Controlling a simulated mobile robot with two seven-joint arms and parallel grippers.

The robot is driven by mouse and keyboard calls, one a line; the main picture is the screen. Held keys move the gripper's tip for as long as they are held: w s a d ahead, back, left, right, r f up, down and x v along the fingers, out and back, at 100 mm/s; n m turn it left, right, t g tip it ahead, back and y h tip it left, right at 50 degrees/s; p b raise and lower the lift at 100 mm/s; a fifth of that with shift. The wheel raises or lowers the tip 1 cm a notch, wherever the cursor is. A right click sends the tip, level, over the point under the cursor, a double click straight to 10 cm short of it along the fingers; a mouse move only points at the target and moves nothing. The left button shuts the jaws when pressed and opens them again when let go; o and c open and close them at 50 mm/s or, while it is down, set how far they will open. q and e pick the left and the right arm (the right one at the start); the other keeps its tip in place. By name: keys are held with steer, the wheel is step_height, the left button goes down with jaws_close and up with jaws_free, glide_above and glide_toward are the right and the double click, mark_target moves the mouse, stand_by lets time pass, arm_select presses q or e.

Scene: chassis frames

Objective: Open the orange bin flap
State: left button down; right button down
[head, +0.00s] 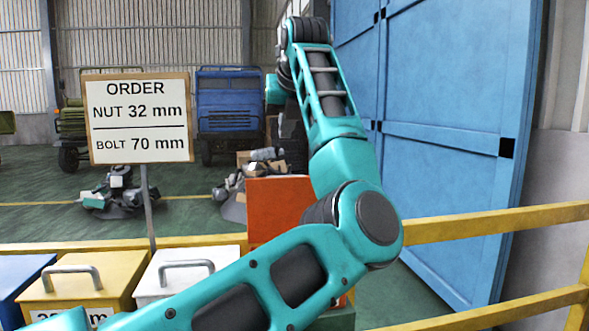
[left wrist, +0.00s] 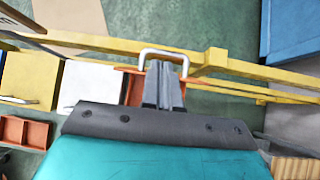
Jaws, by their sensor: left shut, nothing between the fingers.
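The orange bin flap (head: 268,208) stands up as a raised orange panel in the head view, right of the white bin. My left arm covers its right part and most of the orange bin below. In the left wrist view a strip of the flap (left wrist: 131,88) shows beside my fingers, and a pale U-shaped handle (left wrist: 146,54) arches around their tips. My left gripper (left wrist: 164,68) is shut and empty, close to the handle; whether it touches is unclear. My right gripper is in neither view.
A white bin (head: 176,289) and yellow bin (head: 70,296) with closed, handled lids stand left. A yellow rail (head: 470,226) runs behind the bins. An order sign (head: 137,116) stands behind them, and a large blue door (head: 440,110) rises at right.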

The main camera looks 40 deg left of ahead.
arm_select(q)
step_height(320, 180, down, 2)
steer(key=d+h, duration=0.2)
glide_above(289, 201)
steer(key=f, duration=0.8)
steer(key=shift+w+a+f, duration=0.1)
steer(key=shift+w+a, duration=0.15)
steer(key=shift+w+a+r+p, duration=0.1)
steer(key=shift+a+r+p, duration=0.1)
steer(key=shift+p, duration=0.25)
steer(key=shift+w+a+f+p, duration=0.2)
steer(key=shift+w+a+p, duration=0.65)
steer(key=shift+w+a, duration=0.3)
steer(key=shift+s+r, duration=0.1)
steer(key=shift+s, duration=0.1)
